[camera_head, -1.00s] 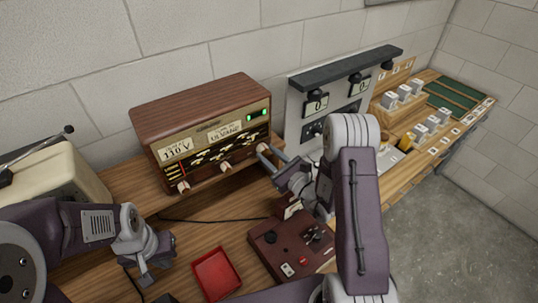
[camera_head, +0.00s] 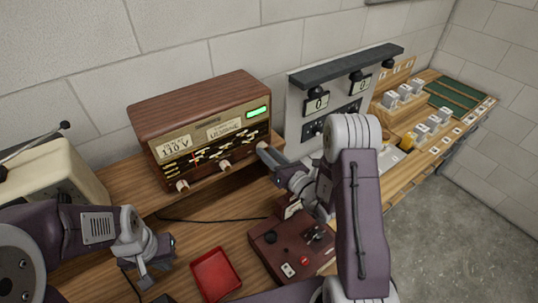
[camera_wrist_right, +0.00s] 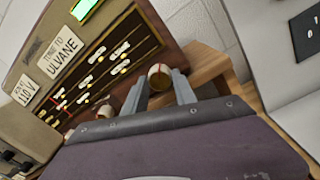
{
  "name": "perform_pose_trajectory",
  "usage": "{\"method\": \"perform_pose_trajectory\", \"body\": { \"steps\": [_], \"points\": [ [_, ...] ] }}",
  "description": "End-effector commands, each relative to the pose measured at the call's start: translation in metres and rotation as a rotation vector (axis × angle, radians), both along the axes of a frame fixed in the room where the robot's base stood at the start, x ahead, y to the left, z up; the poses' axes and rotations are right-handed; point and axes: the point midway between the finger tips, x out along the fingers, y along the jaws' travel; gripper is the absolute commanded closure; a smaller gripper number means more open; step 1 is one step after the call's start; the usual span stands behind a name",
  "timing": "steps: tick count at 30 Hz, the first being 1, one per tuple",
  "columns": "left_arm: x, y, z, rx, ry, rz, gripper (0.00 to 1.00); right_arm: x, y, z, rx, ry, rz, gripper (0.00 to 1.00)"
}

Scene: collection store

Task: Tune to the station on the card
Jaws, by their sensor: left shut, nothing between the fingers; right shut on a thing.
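A wooden radio (camera_head: 200,108) stands on the bench's back shelf. Its card (camera_head: 224,128) reads ULVANE in the wrist view (camera_wrist_right: 62,48). A green indicator (camera_head: 257,111) glows as one full bar at its upper right. The dial (camera_head: 215,150) carries small labels I cannot read. A left knob (camera_head: 183,185) and middle knob (camera_head: 225,165) show on the front. My right gripper (camera_head: 263,149) is shut on the right knob (camera_wrist_right: 160,77); the wrist view shows one finger on each side. My left gripper (camera_head: 146,280) is shut and empty above the bench.
A second card (camera_head: 176,143) reads 110 V. A cream radio (camera_head: 52,180) with an aerial stands at the left. A red tray (camera_head: 216,274) and a dark red box with switches (camera_head: 292,248) lie in front. A grey panel with gauges (camera_head: 318,125) stands close to my right gripper.

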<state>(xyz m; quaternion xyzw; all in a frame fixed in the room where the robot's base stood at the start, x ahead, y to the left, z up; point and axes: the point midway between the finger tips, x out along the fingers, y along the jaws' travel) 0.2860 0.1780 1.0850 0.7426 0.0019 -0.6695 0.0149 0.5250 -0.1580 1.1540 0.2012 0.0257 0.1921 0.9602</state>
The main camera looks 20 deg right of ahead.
Motion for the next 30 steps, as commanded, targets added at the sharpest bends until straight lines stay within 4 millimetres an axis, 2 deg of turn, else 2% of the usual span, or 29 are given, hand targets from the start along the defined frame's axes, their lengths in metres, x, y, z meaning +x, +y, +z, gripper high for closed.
{"method": "perform_pose_trajectory", "body": {
  "steps": [13, 30],
  "points": [
    [0.0000, -0.0001, -0.0026, 0.000, 0.000, 0.000, 1.00, 0.0001, 0.0005, 0.0002, 0.396, 0.141, 0.001, 1.00],
    [0.0000, 0.0000, 0.0040, 0.000, 0.000, 0.000, 1.00, 0.0001, 0.0005, 0.0006, 0.904, 0.326, 0.000, 1.00]
  ]
}}
